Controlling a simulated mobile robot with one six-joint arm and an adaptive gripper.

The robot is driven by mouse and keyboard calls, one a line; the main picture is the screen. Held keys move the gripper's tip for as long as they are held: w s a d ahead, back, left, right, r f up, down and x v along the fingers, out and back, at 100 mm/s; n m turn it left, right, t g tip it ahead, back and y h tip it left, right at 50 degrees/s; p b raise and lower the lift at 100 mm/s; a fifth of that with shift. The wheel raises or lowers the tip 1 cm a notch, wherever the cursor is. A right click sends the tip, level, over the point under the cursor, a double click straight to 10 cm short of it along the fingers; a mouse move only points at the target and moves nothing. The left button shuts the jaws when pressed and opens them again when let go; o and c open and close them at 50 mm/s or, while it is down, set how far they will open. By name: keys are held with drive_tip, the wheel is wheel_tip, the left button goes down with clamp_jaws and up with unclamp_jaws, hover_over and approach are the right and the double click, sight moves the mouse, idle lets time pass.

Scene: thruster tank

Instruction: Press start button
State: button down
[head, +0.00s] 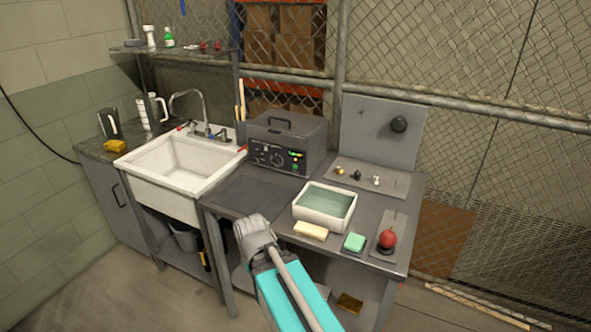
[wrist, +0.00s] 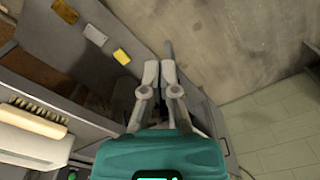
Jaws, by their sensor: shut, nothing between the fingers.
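A dark grey machine (head: 287,138) with a top handle stands at the back of the grey table. My gripper (head: 252,222) is shut and empty, in front of the table's front edge, below and nearer than the machine.
A dark mat (head: 250,197) lies clear before the machine. A white sink (head: 180,163) is left; a wire fence stands behind.

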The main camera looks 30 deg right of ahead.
sight(295, 167)
drive_tip(key=shift+w+d, duration=0.1)
drive_tip(key=shift+d, duration=0.05)
drive_tip(key=w+d+m+t+b, duration=0.1)
drive_tip(key=w+d+t, duration=0.1)
drive_tip(key=w, duration=0.5)
drive_tip(key=w+d+f+m+t+b, duration=0.1)
drive_tip(key=w+d+t+b, duration=0.1)
drive_tip(key=w+d, duration=0.3)
drive_tip(key=w+d+f+m+t+h+b, duration=0.1)
drive_tip(key=w+d, duration=0.3)
drive_tip(key=w, duration=0.7)
drive_tip(key=shift+w+d+t+b, duration=0.1)
drive_tip(key=shift+d+t+b, duration=0.1)
drive_tip(key=shift+t+b, duration=0.45)
drive_tip(key=w+d+r+m+t+b, duration=0.1)
drive_tip(key=w+d, duration=0.3)
drive_tip(key=w+d+r+t+h+b, duration=0.1)
drive_tip(key=w+d+t, duration=0.1)
drive_tip(key=w+d, duration=0.2)
drive_tip(key=w+d+r+m+t+h+b, duration=0.1)
drive_tip(key=w+d+t, duration=0.1)
drive_tip(key=w+d, duration=0.2)
drive_tip(key=shift+w+d+r+m+t, duration=0.1)
drive_tip(key=shift+w+m+t, duration=0.05)
drive_tip(key=shift+w, duration=0.35)
drive_tip(key=shift+w+d+m+t, duration=0.1)
drive_tip(key=shift+w+m, duration=0.05)
drive_tip(key=shift+w, duration=0.3)
drive_tip(key=shift+d+r, duration=0.1)
drive_tip(key=shift+r, duration=0.05)
